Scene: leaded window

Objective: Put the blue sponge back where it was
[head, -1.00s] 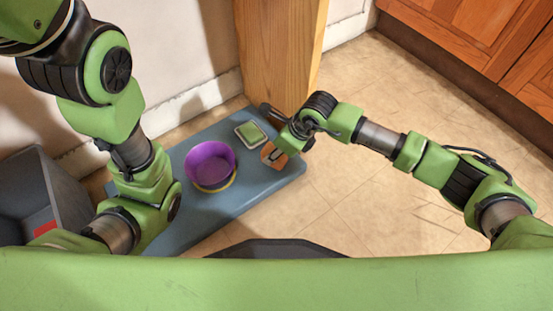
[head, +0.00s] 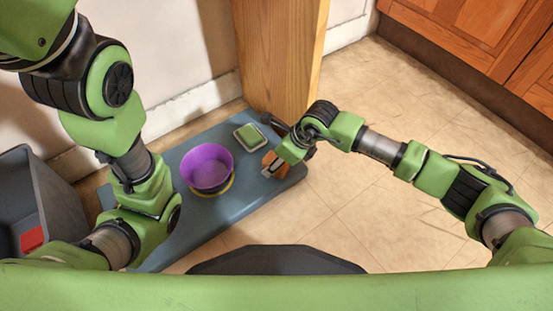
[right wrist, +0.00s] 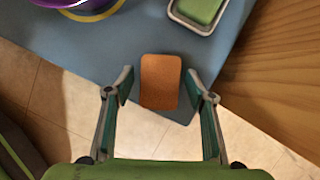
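I see no blue sponge in these frames. An orange-brown sponge (right wrist: 160,82) lies near the edge of a low blue-grey bench (head: 222,218). It also shows in the head view (head: 269,159), partly covered by my right gripper (head: 274,168). In the right wrist view my right gripper (right wrist: 159,87) is open, one finger on each side of this sponge, with a gap on both sides. A green sponge (head: 250,135) sits in a small pale tray, also in the right wrist view (right wrist: 200,8). My left arm comes down at the left; its gripper is out of view.
A purple bowl (head: 207,167) stands on the bench with a yellow ring at its base. A wooden post (head: 278,60) rises close behind the right gripper. A grey bin (head: 50,185) with a red patch is at the left. Tiled floor (head: 400,150) is open at the right.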

